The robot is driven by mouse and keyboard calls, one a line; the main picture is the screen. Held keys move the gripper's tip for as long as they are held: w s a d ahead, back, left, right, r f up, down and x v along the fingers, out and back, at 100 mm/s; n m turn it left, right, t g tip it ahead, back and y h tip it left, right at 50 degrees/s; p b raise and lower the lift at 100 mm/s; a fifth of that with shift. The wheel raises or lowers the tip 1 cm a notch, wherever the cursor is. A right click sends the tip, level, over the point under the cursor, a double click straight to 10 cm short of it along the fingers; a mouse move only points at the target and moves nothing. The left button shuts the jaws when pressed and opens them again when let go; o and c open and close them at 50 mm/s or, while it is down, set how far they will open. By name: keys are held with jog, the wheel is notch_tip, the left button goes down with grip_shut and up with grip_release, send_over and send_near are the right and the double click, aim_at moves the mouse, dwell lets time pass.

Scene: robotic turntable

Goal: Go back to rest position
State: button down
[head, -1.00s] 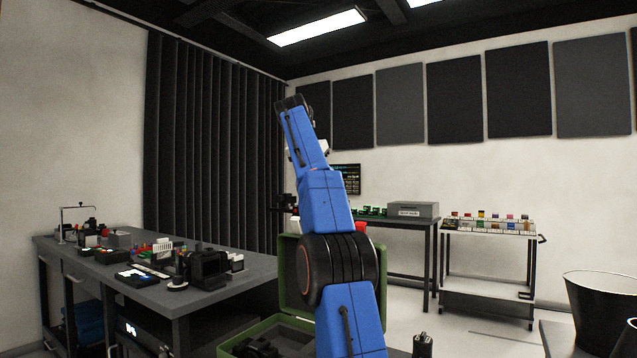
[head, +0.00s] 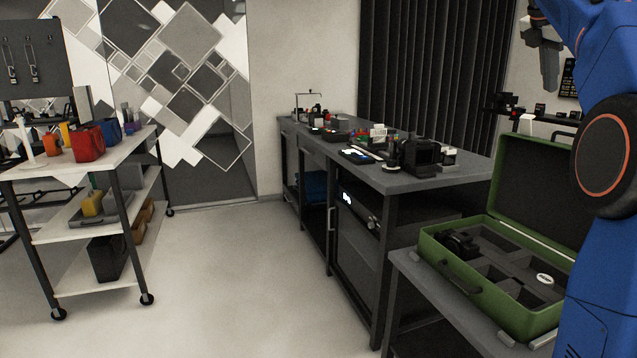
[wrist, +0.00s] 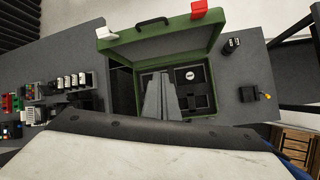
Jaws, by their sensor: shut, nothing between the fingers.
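My gripper (wrist: 161,97) shows in the wrist view as grey fingers held together, with nothing between them. Beyond the fingers lies the open green case (wrist: 206,18), apart from them as far as I can tell. In the head view my blue arm stands at the right edge, and my gripper (head: 549,72) hangs down near the top right, above the height of the open case (head: 487,302). Part of the case is hidden behind my arm in the head view.
A dark workbench (head: 395,179) with several small tools and devices stands in the middle of the head view. A white shelf cart (head: 40,172) with coloured containers stands at left. The floor (head: 220,270) between them is clear.

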jog(key=s+a+f+m+y, duration=0.2)
jog(key=s+a+f+m, duration=0.2)
jog(key=s+a+f, duration=0.5)
jog(key=s+a+f+m+y, duration=0.1)
jog(key=s+a+f+m, duration=0.3)
jog(key=s+f, duration=0.5)
jog(key=s+a+f+m+t+y, duration=0.1)
jog(key=s+a+f+m, duration=0.4)
jog(key=f, duration=1.1)
jog(key=s+a+f+m+y, duration=0.1)
jog(key=s+a+f+m, duration=0.3)
jog(key=s+a+f, duration=0.5)
jog(key=s+f, duration=0.4)
jog(key=shift+s+m+y, duration=0.25)
jog(key=shift+m+y, duration=0.05)
jog(key=shift+m, duration=0.1)
